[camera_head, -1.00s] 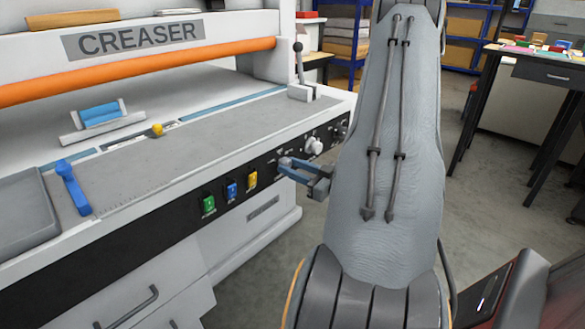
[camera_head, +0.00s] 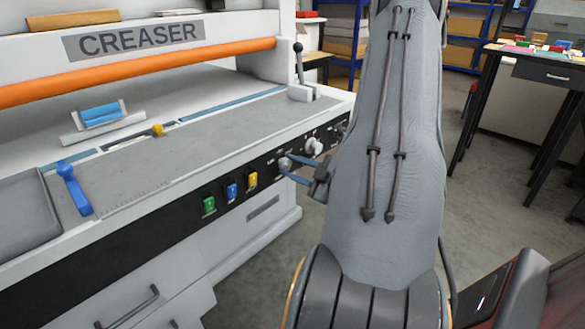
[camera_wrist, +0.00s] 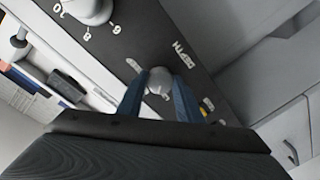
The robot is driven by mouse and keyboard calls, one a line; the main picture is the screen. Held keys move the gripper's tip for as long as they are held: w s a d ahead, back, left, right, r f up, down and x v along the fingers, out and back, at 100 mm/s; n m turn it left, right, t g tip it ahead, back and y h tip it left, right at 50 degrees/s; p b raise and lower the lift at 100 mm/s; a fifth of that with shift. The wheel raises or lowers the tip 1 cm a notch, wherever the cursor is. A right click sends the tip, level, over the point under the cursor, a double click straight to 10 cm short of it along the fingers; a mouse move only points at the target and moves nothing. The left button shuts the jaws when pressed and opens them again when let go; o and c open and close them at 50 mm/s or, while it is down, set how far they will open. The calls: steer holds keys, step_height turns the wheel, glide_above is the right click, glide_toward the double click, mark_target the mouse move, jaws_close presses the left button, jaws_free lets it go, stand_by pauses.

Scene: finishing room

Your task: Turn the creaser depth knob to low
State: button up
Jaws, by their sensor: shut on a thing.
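The creaser (camera_head: 140,38) stands at the left with a black control panel along its front. The small round pale depth knob (camera_head: 285,164) is on this panel, to the right of the coloured switches. In the wrist view the knob (camera_wrist: 160,81) sits between the two blue fingers, beside the printed word DEPTH. My gripper (camera_head: 290,168) is shut on the depth knob, with its fingers on either side. Small marks show near the knob, but its pointer and setting are too small to read.
A larger white numbered knob (camera_head: 313,146) is close by on the panel; it also shows in the wrist view (camera_wrist: 90,8). Green (camera_head: 208,205), blue (camera_head: 232,191) and yellow (camera_head: 252,180) switches lie to the left. A dark table (camera_head: 540,70) stands at the right over open floor.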

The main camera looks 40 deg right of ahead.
steer(key=shift+n+h+b, duration=0.4)
steer(key=shift+n, duration=1.4)
steer(key=o, duration=1)
steer(key=s, duration=0.5)
steer(key=s+d, duration=0.1)
steer(key=s, duration=0.1)
steer(key=shift+s+r, duration=0.35)
